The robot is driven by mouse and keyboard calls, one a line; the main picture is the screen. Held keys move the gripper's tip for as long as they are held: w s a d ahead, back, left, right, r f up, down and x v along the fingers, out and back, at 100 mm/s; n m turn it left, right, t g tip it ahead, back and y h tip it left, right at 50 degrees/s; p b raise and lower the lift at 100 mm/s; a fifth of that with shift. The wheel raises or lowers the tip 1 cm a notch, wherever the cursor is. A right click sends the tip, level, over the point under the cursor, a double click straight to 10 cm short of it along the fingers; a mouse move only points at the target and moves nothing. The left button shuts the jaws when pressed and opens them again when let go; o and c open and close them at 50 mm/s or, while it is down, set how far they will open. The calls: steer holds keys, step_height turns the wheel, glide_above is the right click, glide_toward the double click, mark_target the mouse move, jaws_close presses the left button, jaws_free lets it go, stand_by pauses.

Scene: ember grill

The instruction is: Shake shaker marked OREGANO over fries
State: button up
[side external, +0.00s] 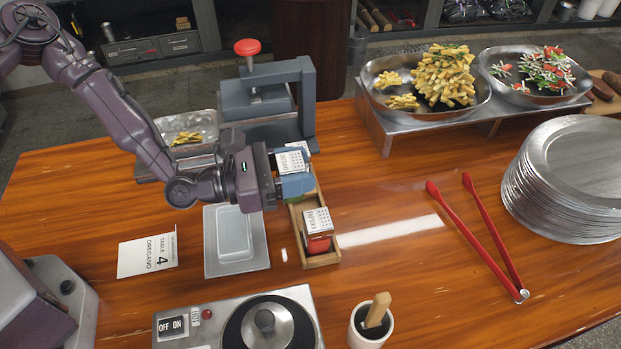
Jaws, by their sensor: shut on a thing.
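My gripper (294,178) is shut on a shaker with a white top (292,160), at the far part of a narrow wooden rack. The lettering on this shaker is too small to read for sure, and the fingers hide its lower body. I cannot tell whether it is clear of the rack. A second shaker (318,228), red with a white top that seems to read PAPRIKA, stands at the rack's near end. A few fries (187,138) lie in a small metal tray (203,118) behind my arm. A large heap of fries (442,76) sits in a pan at the back.
The wooden rack (322,262) stands mid-table. A grey press (308,100) rises close behind my gripper. A card (148,256) reads TABLE 4 OREGANO. A clear container (236,234), a hotplate (240,318), a cup (358,336), red tongs (470,230) and stacked plates (575,180) surround free table.

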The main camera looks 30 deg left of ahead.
steer(key=s+a+r, duration=0.5)
steer(key=s+r, duration=0.1)
steer(key=s, duration=0.3)
steer(key=w+a+r+m+t+y, duration=0.1)
steer(key=w+a+r+m+y, duration=0.15)
steer(key=a, duration=0.55)
steer(key=w+a+r+m+t+y, duration=0.15)
steer(key=w+a+m, duration=0.25)
steer(key=a, duration=0.5)
steer(key=w+a+f+m+g+h, duration=0.1)
steer(key=w+a+f+m+h, duration=0.1)
steer(key=m, duration=0.5)
steer(key=w+a+f+m+g+h, duration=0.1)
steer(key=w+a+f+m+h, duration=0.1)
steer(key=w+a+f+m, duration=0.2)
steer(key=shift+w+a+f+m, duration=0.25)
steer(key=shift+a+f+m, duration=0.75)
steer(key=shift+f+m, duration=1.15)
steer(key=shift+r+g, duration=0.1)
steer(key=shift+g, duration=0.15)
